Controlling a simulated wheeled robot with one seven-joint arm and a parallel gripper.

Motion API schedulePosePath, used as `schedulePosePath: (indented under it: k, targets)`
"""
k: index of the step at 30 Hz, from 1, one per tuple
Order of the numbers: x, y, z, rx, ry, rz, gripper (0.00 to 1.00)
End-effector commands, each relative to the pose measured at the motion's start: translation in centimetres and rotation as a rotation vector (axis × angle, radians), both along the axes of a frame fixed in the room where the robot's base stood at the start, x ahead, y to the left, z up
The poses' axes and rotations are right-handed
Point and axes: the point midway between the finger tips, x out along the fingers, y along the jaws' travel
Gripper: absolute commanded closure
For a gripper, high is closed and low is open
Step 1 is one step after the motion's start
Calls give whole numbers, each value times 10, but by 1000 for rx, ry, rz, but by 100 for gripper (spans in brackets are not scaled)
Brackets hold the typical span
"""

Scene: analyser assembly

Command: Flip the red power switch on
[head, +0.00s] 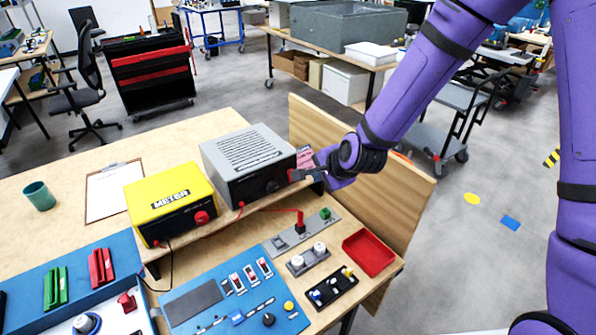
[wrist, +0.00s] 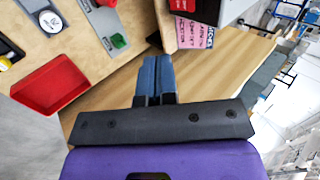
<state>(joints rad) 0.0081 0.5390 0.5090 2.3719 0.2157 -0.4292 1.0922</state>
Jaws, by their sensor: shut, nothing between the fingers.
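The grey power box (head: 245,150) stands on the bench shelf beside the yellow meter, with a dark knob (head: 272,187) on its front. A small red part (head: 291,174) shows at the right end of that front, right by my fingertips. It may be the power switch; my fingers partly hide it and its position cannot be read. My gripper (head: 297,175) is shut and empty at the box's front right corner; I cannot tell if it touches. In the wrist view the gripper (wrist: 157,66) shows closed blue-grey fingers, with the red switch not clearly visible.
A wooden panel (head: 400,190) with a pink label (head: 305,157) stands close behind my gripper. The yellow meter (head: 170,203) is left of the box. Below are a red tray (head: 369,252), a red plug (head: 300,227) with its cable, and a green block (head: 325,213).

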Motion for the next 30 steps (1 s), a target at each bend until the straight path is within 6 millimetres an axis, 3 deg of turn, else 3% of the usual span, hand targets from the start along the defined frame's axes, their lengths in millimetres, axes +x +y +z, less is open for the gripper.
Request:
schedulePosePath:
  k: [4, 17, 30]
  targets:
    - [-10, -6, -3, -8, 12, -1, 100]
    - [-6, -3, -8, -8, 12, 0, 100]
    - [27, 20, -57, -8, 14, 0, 100]
